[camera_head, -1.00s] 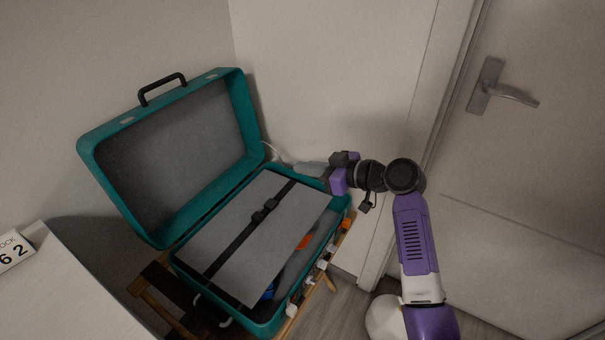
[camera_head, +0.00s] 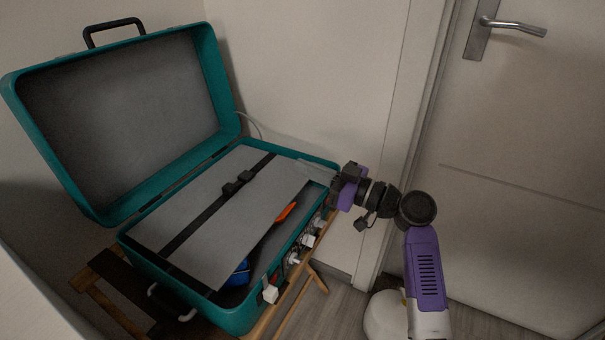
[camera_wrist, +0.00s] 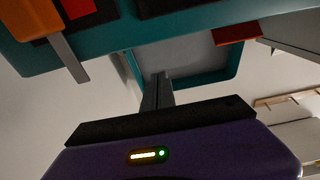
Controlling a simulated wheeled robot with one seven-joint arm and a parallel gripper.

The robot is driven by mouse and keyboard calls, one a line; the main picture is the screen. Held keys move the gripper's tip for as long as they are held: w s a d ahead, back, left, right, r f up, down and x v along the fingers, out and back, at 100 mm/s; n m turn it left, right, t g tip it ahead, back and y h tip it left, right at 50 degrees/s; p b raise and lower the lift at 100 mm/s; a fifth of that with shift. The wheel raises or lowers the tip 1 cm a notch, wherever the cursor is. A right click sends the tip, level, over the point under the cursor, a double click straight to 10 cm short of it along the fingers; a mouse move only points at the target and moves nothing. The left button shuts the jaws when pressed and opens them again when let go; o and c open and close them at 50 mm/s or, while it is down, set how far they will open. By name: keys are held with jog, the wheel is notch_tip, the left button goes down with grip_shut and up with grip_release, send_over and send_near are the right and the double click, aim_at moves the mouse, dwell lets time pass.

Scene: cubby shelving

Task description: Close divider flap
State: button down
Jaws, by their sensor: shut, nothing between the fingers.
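The divider flap (camera_head: 232,207) is a grey panel with a black strap and buckle (camera_head: 240,183). It lies over most of the base of an open teal suitcase (camera_head: 255,318), with its right edge apart from the front wall. An orange item (camera_head: 286,212) and a blue item (camera_head: 238,275) show in the gap beside that edge. My gripper (camera_head: 317,169) is at the suitcase's back right corner, its thin fingers pointing left. In the wrist view my gripper (camera_wrist: 157,88) has its fingers together and empty. I cannot tell whether it touches the rim or flap.
The suitcase lid (camera_head: 130,110) stands open at the left. A wooden stand (camera_head: 318,281) holds the suitcase. A wall is close behind, and a door with a handle (camera_head: 515,25) is at the right.

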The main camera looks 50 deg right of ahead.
jog(key=shift+s+f+b, duration=0.2)
jog(key=shift+f+b, duration=0.65)
jog(key=shift+b, duration=0.1)
jog(key=shift+s+f+b, duration=0.15)
jog(key=shift+f+b, duration=0.65)
jog(key=shift+b, duration=0.15)
jog(key=shift+d, duration=0.1)
